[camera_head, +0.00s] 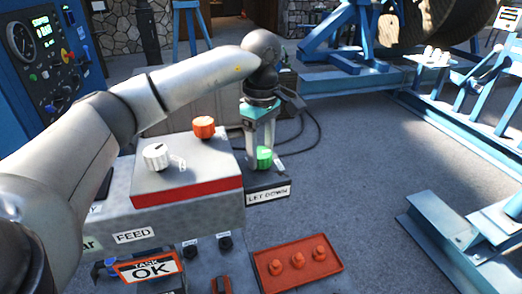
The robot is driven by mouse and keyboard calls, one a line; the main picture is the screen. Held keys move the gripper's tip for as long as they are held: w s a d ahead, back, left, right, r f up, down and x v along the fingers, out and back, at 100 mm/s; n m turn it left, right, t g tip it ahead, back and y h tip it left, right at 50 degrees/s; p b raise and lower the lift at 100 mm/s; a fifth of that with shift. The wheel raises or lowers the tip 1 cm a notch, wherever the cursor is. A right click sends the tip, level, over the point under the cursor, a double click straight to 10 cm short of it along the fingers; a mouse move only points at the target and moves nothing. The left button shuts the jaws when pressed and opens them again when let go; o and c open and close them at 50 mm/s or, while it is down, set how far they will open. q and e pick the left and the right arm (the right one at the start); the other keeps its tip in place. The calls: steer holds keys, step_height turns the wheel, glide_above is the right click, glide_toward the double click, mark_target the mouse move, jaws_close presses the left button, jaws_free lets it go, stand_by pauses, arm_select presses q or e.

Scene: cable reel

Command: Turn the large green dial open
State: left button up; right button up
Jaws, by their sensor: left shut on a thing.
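The green dial (264,159) stands on a dark box labelled "LET DOWN" (268,194), just right of the grey control box. My left arm reaches in from the left over the controls, and its gripper (262,150) points down at the dial. The fingers are shut on the dial, one on each side. The fingers hide part of the dial's sides. My right gripper is not in view.
A grey box with a red stripe (185,185) carries a white knob (156,157) and an orange knob (204,127). A red tray (338,262) with several red knobs lies in front. Blue steel frames (470,150) stand at right, with open floor between.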

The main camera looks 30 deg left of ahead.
mark_target(261, 152)
arm_select(q)
steer(key=o, duration=1.4)
step_height(261, 152, up, 7)
steer(key=shift+r, duration=0.15)
step_height(261, 152, up, 8)
steer(key=shift+r+p, duration=0.1)
steer(key=shift+p, duration=0.9)
